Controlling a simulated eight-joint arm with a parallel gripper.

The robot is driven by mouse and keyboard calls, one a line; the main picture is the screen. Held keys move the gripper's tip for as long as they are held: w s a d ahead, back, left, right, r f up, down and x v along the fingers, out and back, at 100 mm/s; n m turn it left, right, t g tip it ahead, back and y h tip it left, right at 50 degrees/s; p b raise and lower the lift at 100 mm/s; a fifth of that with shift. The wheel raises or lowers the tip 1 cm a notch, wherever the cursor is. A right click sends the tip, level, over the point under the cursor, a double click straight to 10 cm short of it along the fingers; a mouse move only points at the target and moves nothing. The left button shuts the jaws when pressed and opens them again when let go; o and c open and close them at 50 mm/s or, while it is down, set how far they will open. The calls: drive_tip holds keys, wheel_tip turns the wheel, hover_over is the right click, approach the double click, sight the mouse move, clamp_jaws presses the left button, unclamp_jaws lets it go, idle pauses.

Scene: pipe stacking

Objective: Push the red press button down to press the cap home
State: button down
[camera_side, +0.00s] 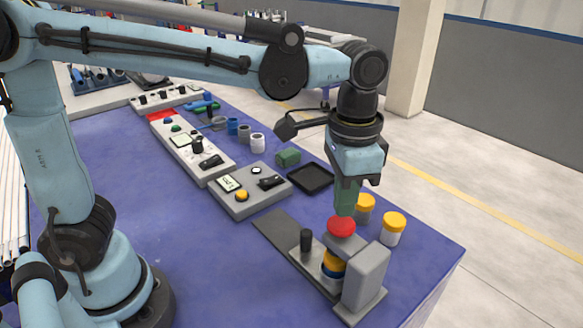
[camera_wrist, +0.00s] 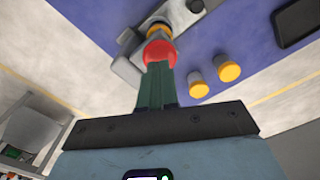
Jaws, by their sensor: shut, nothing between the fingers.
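The red press button (camera_side: 341,226) sits on top of a grey press (camera_side: 366,277) near the table's front right corner. It also shows in the wrist view (camera_wrist: 159,52). Under the button is a part with a yellow cap (camera_side: 333,263), partly hidden by the press. My gripper (camera_side: 345,211) points down with its green fingers shut and empty. The fingertips are right at the top of the red button. In the wrist view the green fingers (camera_wrist: 158,72) overlap the button's edge; I cannot tell whether they touch it.
Two yellow-capped containers (camera_side: 393,228) (camera_side: 364,208) stand close to the press on its right. A black tray (camera_side: 311,178), a green block (camera_side: 288,158) and a grey control box (camera_side: 241,193) lie behind. The blue table (camera_side: 205,250) is clear to the left.

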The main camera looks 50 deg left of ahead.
sight(342, 222)
drive_tip(key=shift+r, duration=1.7)
drive_tip(key=s+a+f+n+t, duration=0.2)
drive_tip(key=a+f+n+t, duration=0.1)
drive_tip(key=a, duration=0.5)
drive_tip(key=s+a+f+n+t, duration=0.2)
drive_tip(key=a+f+n+t, duration=0.1)
drive_tip(key=a, duration=0.5)
drive_tip(key=shift+f+t, duration=0.15)
drive_tip(key=shift+t, duration=0.45)
